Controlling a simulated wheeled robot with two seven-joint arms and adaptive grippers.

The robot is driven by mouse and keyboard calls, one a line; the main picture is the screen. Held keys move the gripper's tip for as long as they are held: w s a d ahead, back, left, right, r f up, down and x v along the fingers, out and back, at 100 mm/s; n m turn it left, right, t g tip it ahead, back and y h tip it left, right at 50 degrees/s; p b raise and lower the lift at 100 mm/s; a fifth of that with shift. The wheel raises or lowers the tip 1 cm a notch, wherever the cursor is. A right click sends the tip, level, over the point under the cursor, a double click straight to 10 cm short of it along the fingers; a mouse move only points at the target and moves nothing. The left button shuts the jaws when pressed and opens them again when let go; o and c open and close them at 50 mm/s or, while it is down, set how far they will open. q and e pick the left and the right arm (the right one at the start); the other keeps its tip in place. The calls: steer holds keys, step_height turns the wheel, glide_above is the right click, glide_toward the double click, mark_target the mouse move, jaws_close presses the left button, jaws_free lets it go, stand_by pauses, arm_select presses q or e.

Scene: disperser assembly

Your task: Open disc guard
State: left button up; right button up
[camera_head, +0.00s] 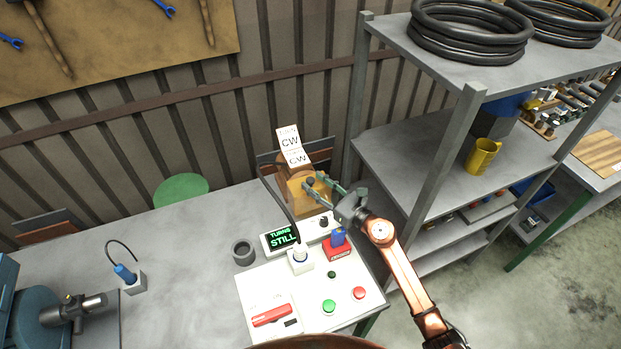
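An amber, box-like guard (294,198) stands at the back of the bench, beside a brown rounded part and below a white card marked CW (291,142). I take it to be the disc guard, and it looks closed. A small dark knob (311,181) shows at its upper right. My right gripper (312,181) reaches in from the right, with its two greenish fingers apart at the guard's upper right side, near the knob. I cannot tell whether they touch it. My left gripper is not in view.
A control panel (280,286) with green and red buttons and a display reading TURNS STILL (280,237) lies in front of the guard. A grey ring (243,252) is left of it. A metal shelf (437,147) stands at right. The bench's left middle is mostly clear.

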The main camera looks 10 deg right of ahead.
steer(key=shift+w+a, duration=0.4)
steer(key=shift+w, duration=0.2)
steer(key=shift+w+a, duration=0.15)
steer(key=shift+w, duration=0.15)
steer(key=shift+w+a, duration=0.1)
steer(key=shift+w, duration=0.05)
steer(key=c, duration=0.7)
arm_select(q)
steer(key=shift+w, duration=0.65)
arm_select(e)
jaws_close()
